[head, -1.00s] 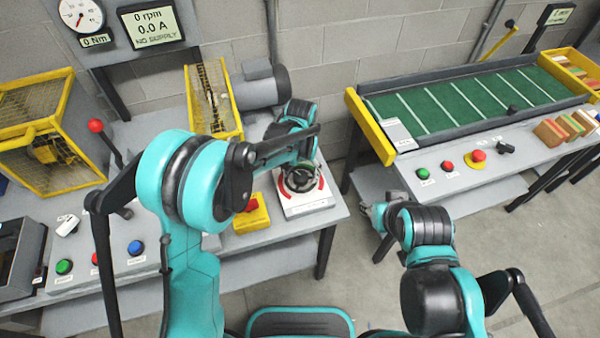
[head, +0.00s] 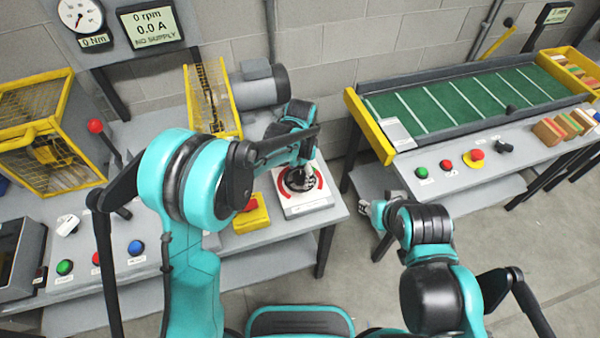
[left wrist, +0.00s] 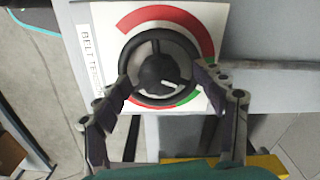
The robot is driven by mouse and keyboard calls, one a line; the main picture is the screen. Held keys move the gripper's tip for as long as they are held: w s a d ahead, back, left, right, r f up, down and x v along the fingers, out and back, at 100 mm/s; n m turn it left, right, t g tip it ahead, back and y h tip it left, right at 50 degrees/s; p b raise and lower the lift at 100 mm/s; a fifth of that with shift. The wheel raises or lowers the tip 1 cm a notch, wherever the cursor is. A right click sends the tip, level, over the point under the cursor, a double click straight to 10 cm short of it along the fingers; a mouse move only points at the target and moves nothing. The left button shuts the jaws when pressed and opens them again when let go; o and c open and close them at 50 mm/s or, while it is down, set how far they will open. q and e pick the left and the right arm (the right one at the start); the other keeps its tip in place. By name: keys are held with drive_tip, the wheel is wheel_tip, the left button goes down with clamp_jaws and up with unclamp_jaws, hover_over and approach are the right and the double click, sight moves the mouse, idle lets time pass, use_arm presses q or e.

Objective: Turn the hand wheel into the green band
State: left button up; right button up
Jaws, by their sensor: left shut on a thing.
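A short green band (left wrist: 193,92) shows at the lower right of the wheel. A white pointer mark on the wheel's hub points to the lower right, toward the green. My left gripper (left wrist: 166,80) is shut on the wheel, one finger on each side of its rim. In the head view my left gripper (head: 299,174) covers much of the wheel. My right gripper (head: 372,212) hangs empty beside the conveyor bench, its fingers too small to judge.
Behind are a grey motor (head: 262,86) and a yellow mesh guard (head: 212,95). The conveyor (head: 470,105) stands at right. Open floor lies between the benches.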

sight(301, 175)
use_arm(q)
drive_tip(key=shift+s+d+f+m, duration=0.15)
drive_tip(key=shift+s+f+m, duration=0.05)
drive_tip(key=shift+m, duration=0.2)
drive_tip(key=o, duration=1.1)
drive_tip(key=shift+o, duration=1.3)
drive_tip(key=shift+w, duration=0.2)
drive_tip(key=shift+r, duration=0.1)
wheel_tip(301, 175, up, 12)
drive_tip(key=shift+s, duration=0.1)
